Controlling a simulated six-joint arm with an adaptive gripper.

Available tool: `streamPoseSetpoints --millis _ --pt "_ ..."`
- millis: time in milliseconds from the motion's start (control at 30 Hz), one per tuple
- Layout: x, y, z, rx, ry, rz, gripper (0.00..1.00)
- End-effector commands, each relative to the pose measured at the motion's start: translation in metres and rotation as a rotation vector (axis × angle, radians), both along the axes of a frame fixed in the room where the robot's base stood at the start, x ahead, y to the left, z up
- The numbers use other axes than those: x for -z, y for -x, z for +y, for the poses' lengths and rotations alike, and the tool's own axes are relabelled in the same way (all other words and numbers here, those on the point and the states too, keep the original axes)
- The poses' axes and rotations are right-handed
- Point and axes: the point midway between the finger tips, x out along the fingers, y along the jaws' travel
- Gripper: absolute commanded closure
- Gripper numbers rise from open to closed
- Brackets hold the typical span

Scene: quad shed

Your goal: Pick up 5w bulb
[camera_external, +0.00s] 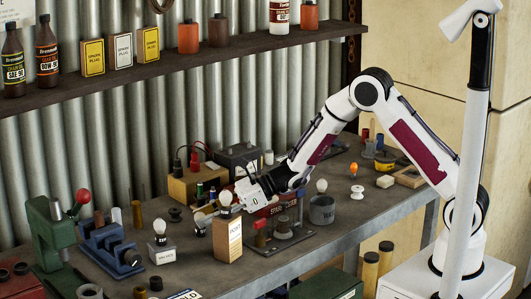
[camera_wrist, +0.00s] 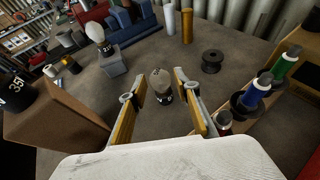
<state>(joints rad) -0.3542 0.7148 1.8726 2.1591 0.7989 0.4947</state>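A small bulb (camera_wrist: 161,80) with a pale glass top and dark base stands between the fingers of my gripper (camera_wrist: 157,90) in the wrist view. A small mark on its glass is too small to read. The fingers are spread, with a gap on both sides of the bulb. In the external view my gripper (camera_external: 206,209) is low over the bench, and this bulb (camera_external: 200,219) is partly hidden beside the brown box. Another bulb (camera_external: 225,199) stands on that box; its dark base (camera_wrist: 15,91) appears to read "35" in the wrist view. I cannot confirm which bulb is 5w.
The brown box (camera_external: 228,239) stands close beside my gripper. A grey block with a bulb (camera_external: 160,227) is to the left. A rack with coloured cylinders (camera_wrist: 258,88) and a dark spool (camera_wrist: 212,61) lie right of the fingers. A blue fixture (camera_external: 110,250) stands farther left.

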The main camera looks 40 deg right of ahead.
Motion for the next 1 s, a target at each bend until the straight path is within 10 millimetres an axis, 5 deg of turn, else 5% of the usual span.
streamPoseSetpoints --millis 433,567,1000 --pt "-0.0002 -0.0001 -0.0004 0.001 0.000 0.000 0.68" --pt "-0.0002 -0.0001 -0.0004 0.001 0.000 0.000 0.99" --pt "-0.0038 -0.0003 -0.0002 0.001 -0.001 -0.001 0.99"
